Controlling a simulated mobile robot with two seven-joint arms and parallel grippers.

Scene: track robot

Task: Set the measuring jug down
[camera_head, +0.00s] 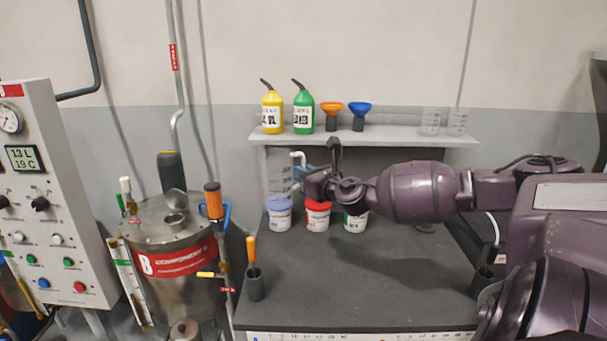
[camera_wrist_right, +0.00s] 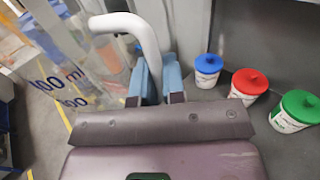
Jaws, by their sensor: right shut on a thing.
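The measuring jug is clear with a white handle. In the head view the jug (camera_head: 279,180) is left of my right gripper (camera_head: 304,174), above the left part of the dark worktop (camera_head: 330,295). In the right wrist view the jug (camera_wrist_right: 97,70) shows blue "ml" marks, and the blue fingertips of my right gripper (camera_wrist_right: 160,82) are shut on its handle (camera_wrist_right: 130,24). In the wrist view, floor with a yellow line shows through and beside the jug. The jug's base is hard to make out. My left gripper is not in view.
White tubs with blue (camera_head: 278,218), red (camera_head: 318,219) and green (camera_head: 354,222) lids stand in a row at the back. A shelf (camera_head: 390,136) above holds bottles, funnels and clear beakers. A steel tank (camera_head: 185,285) stands left. The front middle worktop is clear.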

